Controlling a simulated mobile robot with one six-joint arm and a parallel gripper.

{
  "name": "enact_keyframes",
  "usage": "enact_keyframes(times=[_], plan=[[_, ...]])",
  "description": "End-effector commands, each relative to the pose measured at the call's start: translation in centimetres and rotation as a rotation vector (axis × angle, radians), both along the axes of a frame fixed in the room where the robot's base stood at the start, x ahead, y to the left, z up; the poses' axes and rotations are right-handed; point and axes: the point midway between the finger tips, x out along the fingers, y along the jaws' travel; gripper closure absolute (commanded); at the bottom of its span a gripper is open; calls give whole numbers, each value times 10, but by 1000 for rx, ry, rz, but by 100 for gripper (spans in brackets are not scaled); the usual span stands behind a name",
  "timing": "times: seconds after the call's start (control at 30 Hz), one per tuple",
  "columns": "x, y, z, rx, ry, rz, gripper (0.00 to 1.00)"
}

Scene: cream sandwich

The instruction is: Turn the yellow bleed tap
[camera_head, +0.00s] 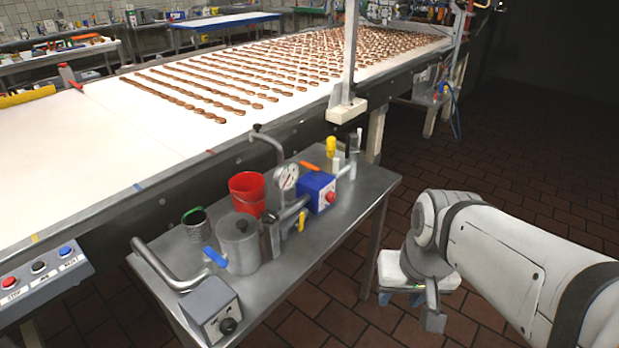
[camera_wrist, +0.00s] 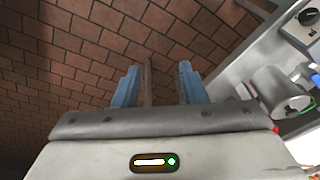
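A small yellow tap handle (camera_head: 301,221) sits on the metal pipework at the front of the bench, just below the blue box and beside the pressure gauge (camera_head: 287,177). My gripper (camera_head: 401,298) hangs over the floor to the right of the bench, well apart from the tap. In the wrist view its two blue fingers (camera_wrist: 157,86) are spread, with no object held. A thin upright strip shows between them; I cannot tell what it is. The yellow tap cannot be made out in the wrist view.
The steel bench (camera_head: 286,289) holds a red bucket (camera_head: 247,192), a metal pot (camera_head: 238,243), a blue-levered pipe (camera_head: 215,257), a blue box (camera_head: 317,192), a grey knob box (camera_head: 210,308) and a yellow-topped item (camera_head: 331,146). The conveyor (camera_head: 130,130) runs behind. Tiled floor is clear at right.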

Motion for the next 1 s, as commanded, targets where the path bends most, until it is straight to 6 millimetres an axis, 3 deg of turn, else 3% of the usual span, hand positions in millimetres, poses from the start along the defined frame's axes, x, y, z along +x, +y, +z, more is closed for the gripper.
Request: enact_keyframes(times=[0.07, 0.27, 0.4, 0.57, 0.67, 0.8, 1.0], plan=[[4, 7, -13, 83, 68, -67, 62], [28, 70, -43, 448, 349, -352, 62], [64, 114, -56, 728, 559, -593, 62], [124, 145, -69, 1045, 770, -878, 62], [170, 150, -83, 1243, 878, -1062, 62], [230, 140, -111, 1496, 975, -1295, 62], [282, 114, -146, 1740, 1017, -1508, 62]])
